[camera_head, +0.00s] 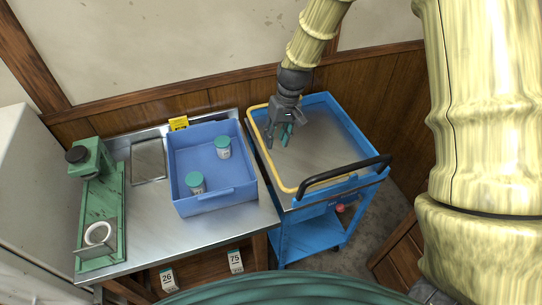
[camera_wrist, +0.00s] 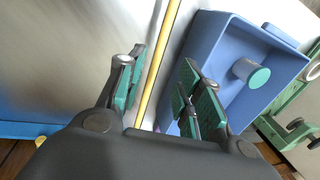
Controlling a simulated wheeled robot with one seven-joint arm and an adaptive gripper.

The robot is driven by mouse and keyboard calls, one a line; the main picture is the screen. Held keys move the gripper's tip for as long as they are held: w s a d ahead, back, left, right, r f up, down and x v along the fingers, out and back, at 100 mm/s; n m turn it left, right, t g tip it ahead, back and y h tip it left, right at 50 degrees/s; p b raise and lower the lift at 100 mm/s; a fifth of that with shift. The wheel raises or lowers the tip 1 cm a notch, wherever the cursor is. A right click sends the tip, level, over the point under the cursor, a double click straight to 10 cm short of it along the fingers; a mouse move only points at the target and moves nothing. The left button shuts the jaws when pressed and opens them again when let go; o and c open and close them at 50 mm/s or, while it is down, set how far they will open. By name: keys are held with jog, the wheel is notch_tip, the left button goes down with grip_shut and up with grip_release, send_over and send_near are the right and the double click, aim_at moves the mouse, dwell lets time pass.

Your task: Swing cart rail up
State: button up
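The blue cart (camera_head: 352,122) stands right of the bench, with a grey metal top and a black handle (camera_head: 345,173). Its thin yellow rail (camera_head: 274,171) runs along the cart's left side, beside the bench, and bends round at the front. My gripper (camera_head: 278,137) is over the left part of the cart top, fingers pointing down, close to the rail. In the wrist view my gripper (camera_wrist: 163,60) is open and empty. The yellow rail (camera_wrist: 160,65) passes across the gap between its fingers there. I cannot tell whether the fingers touch it or how deep it lies.
A blue bin (camera_head: 212,203) on the metal bench (camera_head: 150,215) holds jars with teal lids (camera_head: 223,142), close to the rail's left. A green stand (camera_head: 100,205) is at the bench's left. The wood-panelled wall (camera_head: 220,100) is behind. The cart top is otherwise clear.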

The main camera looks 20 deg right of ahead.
aim_at(271, 160)
jog(key=shift+a+f+p, duration=0.3)
jog(key=shift+f+p, duration=0.15)
jog(key=shift+f, duration=1.05)
jog(key=shift+a+f+p, duration=0.25)
jog(key=shift+f+p, duration=0.15)
jog(key=shift+f, duration=1.1)
jog(key=shift+a+f+p, duration=0.3)
jog(key=shift+f+p, duration=0.15)
jog(key=shift+f, duration=1.05)
grip_shut()
